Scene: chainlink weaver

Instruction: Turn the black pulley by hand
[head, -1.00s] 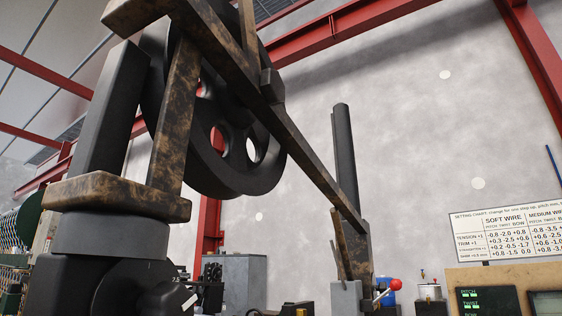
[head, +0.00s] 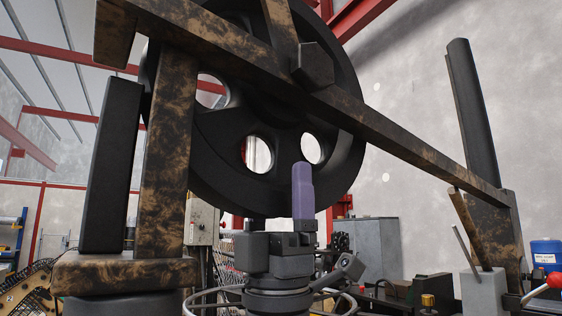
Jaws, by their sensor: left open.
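The black pulley (head: 222,165) is a large dark wheel with round holes through its web. It fills the upper middle of the head view, behind a rusty diagonal bar (head: 410,147) that crosses its face. My left gripper (head: 303,172) points upward from the bottom middle, its purple finger in front of the pulley's lower rim. It is open and holds nothing. The fingers overlap in this view, and I cannot tell whether they touch the rim. The top of the pulley is out of the frame. My right gripper is not in view.
A rusty upright (head: 165,150) and a dark post (head: 110,165) stand left of the pulley. A dark post (head: 474,120) stands at the right. A red-knobbed lever (head: 555,280) and a blue container (head: 547,250) are at lower right. A grey cabinet (head: 372,242) is behind.

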